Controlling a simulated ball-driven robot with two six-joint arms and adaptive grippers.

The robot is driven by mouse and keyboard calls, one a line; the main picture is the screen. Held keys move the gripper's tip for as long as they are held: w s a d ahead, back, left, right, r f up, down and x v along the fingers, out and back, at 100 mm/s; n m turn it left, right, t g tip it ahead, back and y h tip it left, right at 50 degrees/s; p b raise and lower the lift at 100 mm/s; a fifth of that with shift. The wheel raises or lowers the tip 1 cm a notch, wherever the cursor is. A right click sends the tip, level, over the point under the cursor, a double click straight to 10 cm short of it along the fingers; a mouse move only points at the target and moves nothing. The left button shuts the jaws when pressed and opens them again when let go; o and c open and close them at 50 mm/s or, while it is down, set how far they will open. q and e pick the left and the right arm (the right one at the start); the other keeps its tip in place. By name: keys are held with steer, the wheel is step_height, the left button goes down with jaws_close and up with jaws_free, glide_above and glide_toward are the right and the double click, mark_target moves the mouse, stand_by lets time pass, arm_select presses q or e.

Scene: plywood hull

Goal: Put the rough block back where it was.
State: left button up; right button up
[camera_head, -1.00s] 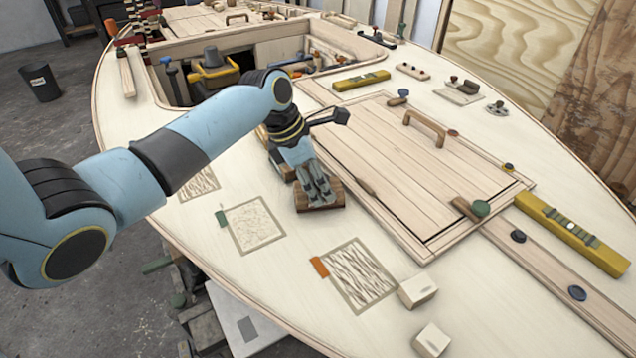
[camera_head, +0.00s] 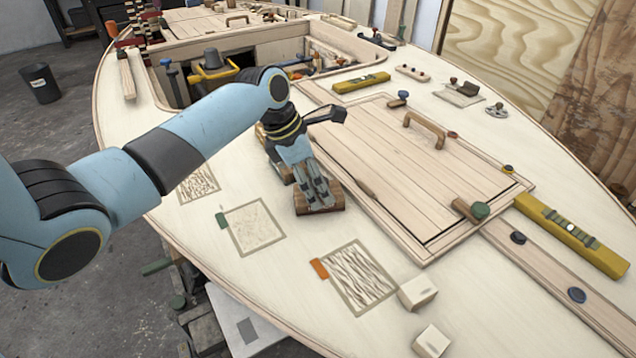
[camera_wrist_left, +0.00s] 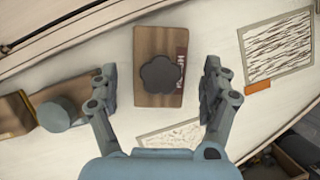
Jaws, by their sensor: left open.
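A brown wooden block with a dark round knob and a red-brown label (camera_wrist_left: 148,88) lies on the pale deck in the left wrist view. In the head view the same block (camera_head: 335,205) shows beneath my left gripper (camera_head: 318,197). The left wrist view shows my left gripper (camera_wrist_left: 158,90) open, one finger on each side of the block, with gaps between. The label is partly covered by the knob, so I cannot read it fully. A second block with a grey-green knob (camera_wrist_left: 58,114) lies to the left. My right gripper is out of view.
A coarse-streaked patch (camera_head: 357,277) with an orange tag, a finer patch (camera_head: 252,228) with a green tag and a third patch (camera_head: 198,184) lie on the deck. Two pale blocks (camera_head: 418,291) (camera_head: 431,341) sit near the front. A raised hatch (camera_head: 410,165) borders the block's right.

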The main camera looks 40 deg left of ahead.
arm_select(q)
steer(key=p+v, duration=0.1)
steer(key=v, duration=1)
